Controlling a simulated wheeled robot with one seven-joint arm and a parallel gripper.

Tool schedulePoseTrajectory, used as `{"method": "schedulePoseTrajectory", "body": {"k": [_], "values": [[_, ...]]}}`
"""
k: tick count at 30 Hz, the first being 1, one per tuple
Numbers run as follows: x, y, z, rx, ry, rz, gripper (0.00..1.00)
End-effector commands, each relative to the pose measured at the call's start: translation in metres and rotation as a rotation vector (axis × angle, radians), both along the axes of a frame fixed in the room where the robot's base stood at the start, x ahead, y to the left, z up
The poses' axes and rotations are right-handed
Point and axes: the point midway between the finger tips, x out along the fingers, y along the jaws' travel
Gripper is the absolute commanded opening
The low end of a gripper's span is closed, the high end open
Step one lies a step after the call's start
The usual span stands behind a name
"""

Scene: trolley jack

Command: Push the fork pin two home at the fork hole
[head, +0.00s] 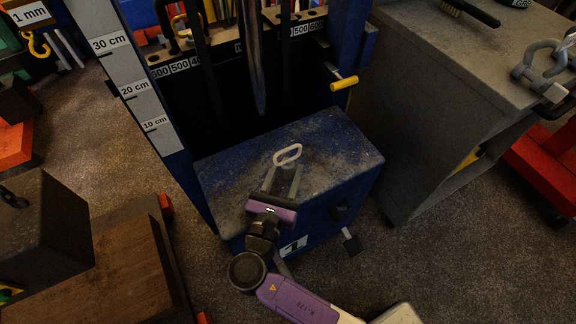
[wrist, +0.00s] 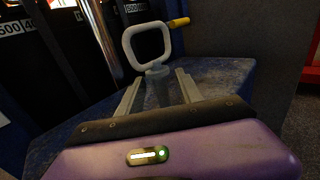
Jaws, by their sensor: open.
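A pin with a pale loop handle (head: 288,154) stands over the top of the scuffed blue block (head: 335,152). In the wrist view the loop (wrist: 128,48) tops a short grey shaft (wrist: 158,88). I cannot tell for certain that this is fork pin two. My gripper (head: 283,176) is open, with its fingers pointing at the loop. In the wrist view my gripper (wrist: 158,82) has one finger on each side of the shaft; contact is not clear. No fork hole is plainly visible, and the lower end of the shaft is hidden.
A yellow-handled rod (head: 344,83) sticks out of the blue post behind the block. A ruler-marked post (head: 125,80) rises at left. A grey cabinet (head: 440,100) stands close at right. A black-ended lever (head: 350,241) projects from the block's front. Dark floor is open at lower right.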

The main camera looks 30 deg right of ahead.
Motion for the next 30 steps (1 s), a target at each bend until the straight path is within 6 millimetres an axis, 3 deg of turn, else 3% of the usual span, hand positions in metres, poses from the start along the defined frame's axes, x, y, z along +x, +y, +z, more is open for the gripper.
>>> {"method": "schedulePoseTrajectory", "body": {"k": [4, 12, 19, 30], "values": [[0.0110, -0.0109, -0.0009, 0.001, -0.001, -0.001, 0.43], [0.0131, -0.0125, 0.0010, 0.001, -0.001, 0.001, 0.43], [0.0130, -0.0123, 0.0008, 0.001, -0.001, 0.001, 0.00], [0.0130, -0.0122, 0.0044, 0.001, -0.002, 0.001, 0.00]]}}
